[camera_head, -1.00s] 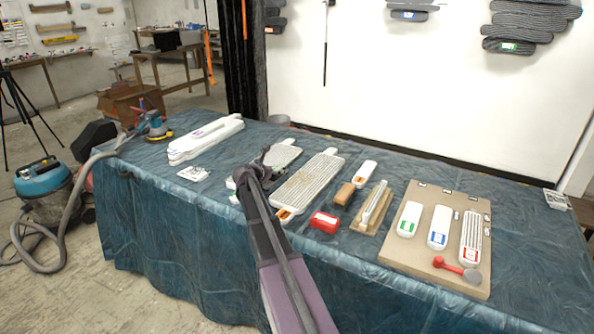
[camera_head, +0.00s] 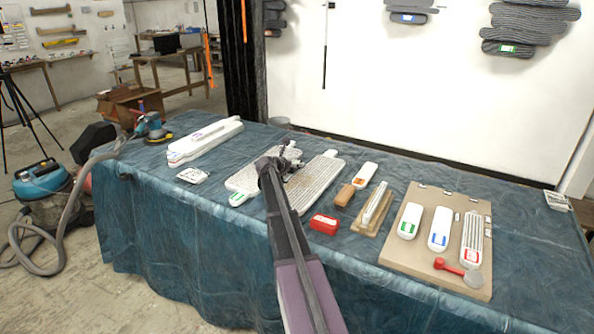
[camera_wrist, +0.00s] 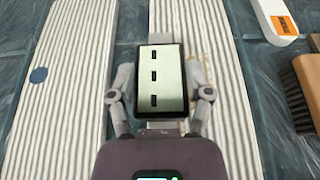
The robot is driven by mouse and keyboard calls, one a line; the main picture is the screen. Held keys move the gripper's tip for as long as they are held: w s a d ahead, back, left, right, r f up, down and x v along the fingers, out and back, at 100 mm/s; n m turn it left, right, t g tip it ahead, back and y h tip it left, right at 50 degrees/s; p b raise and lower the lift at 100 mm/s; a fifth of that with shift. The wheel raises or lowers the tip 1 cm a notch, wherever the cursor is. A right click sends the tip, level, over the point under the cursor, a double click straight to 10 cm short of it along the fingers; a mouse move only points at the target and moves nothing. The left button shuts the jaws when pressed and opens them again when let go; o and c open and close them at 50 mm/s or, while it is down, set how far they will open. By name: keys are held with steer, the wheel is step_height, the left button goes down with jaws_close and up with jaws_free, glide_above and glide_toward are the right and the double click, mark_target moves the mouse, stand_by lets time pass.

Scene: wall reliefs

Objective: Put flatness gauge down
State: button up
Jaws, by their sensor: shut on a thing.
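My gripper (camera_wrist: 161,100) is shut on the flatness gauge (camera_wrist: 161,78), a small dark-framed box with a pale face and three dark slots. In the head view my gripper (camera_head: 283,162) is over the ribbed panels, and the gauge is too small to make out clearly. In the wrist view the gauge is over the gap and the inner edge of the right ribbed panel (camera_wrist: 200,35). The left ribbed panel (camera_wrist: 68,65) bears a blue dot. I cannot tell whether the gauge touches a panel.
A brown brush (camera_head: 345,195), a white orange-labelled block (camera_head: 368,171) and a red box (camera_head: 324,223) lie right of the panels. A board (camera_head: 411,258) holds white blocks and a red-handled tool. White pieces (camera_head: 205,140) lie at left. Blue cloth (camera_head: 180,235) is bare in front.

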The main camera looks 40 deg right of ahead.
steer(key=shift+d, duration=0.1)
steer(key=shift+w+d, duration=0.1)
steer(key=shift+d, duration=0.15)
steer(key=shift+d+f+b, duration=0.3)
steer(key=shift+f+b, duration=0.3)
steer(key=shift+b, duration=0.05)
steer(key=shift+f+b, duration=1.2)
steer(key=shift+f, duration=0.1)
steer(key=o, duration=1.2)
steer(key=shift+o, duration=0.2)
